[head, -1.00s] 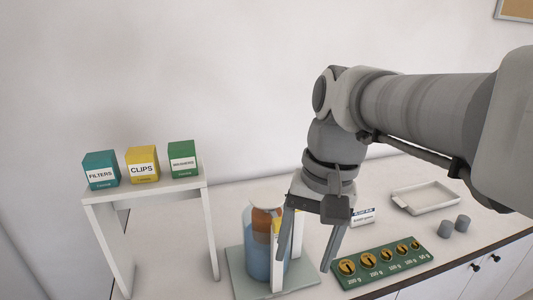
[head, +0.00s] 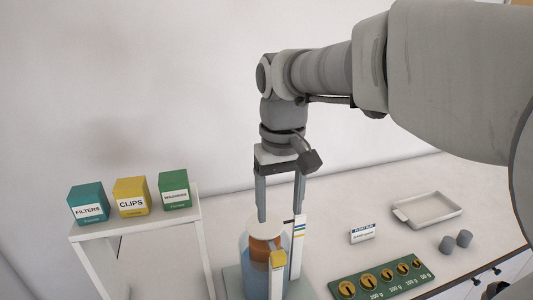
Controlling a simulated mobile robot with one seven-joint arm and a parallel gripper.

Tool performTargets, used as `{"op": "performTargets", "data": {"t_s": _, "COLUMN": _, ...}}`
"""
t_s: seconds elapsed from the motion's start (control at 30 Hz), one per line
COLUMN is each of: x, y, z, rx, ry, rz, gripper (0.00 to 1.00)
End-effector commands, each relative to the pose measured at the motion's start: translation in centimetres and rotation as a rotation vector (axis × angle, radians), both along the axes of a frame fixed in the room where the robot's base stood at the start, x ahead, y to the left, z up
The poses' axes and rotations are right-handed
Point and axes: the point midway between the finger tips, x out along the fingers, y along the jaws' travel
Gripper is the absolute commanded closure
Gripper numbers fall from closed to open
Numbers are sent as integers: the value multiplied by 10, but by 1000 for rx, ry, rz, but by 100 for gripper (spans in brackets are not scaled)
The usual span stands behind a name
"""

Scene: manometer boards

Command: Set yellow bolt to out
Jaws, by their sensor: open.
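A yellow block (head: 278,259), which may be the yellow bolt, sits at the top of a white upright post at the front of a jar (head: 256,270). The jar holds blue liquid, has an orange-brown upper part and a pale round top. A second white upright (head: 298,255) with yellow and blue bands stands just to the right. My gripper (head: 280,212) points down with its fingers apart and empty. In the picture its fingertips are above the yellow block, near the jar's top and the banded upright. I cannot tell whether they touch anything. The lower post is cut off by the frame.
A white stand (head: 196,236) with teal, yellow and green boxes is at left. A green board with brass weights (head: 420,279), a small label card (head: 362,233), a white tray (head: 430,209) and two grey cylinders (head: 456,242) lie at right. Counter behind the jar is clear.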

Motion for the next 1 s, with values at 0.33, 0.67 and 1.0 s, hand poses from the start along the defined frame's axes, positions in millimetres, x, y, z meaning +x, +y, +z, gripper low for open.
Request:
{"op": "performTargets", "data": {"t_s": 0.33, "x": -1, "y": -1, "z": -78, "rx": 0, "ry": 5, "rz": -2, "gripper": 30}}
{"op": "performTargets", "data": {"t_s": 0.67, "x": 0, "y": 0, "z": -116, "rx": 0, "ry": 1, "rz": -1, "gripper": 30}}
{"op": "performTargets", "data": {"t_s": 1.0, "x": 0, "y": 0, "z": -119, "rx": 0, "ry": 0, "rz": -1, "gripper": 32}}
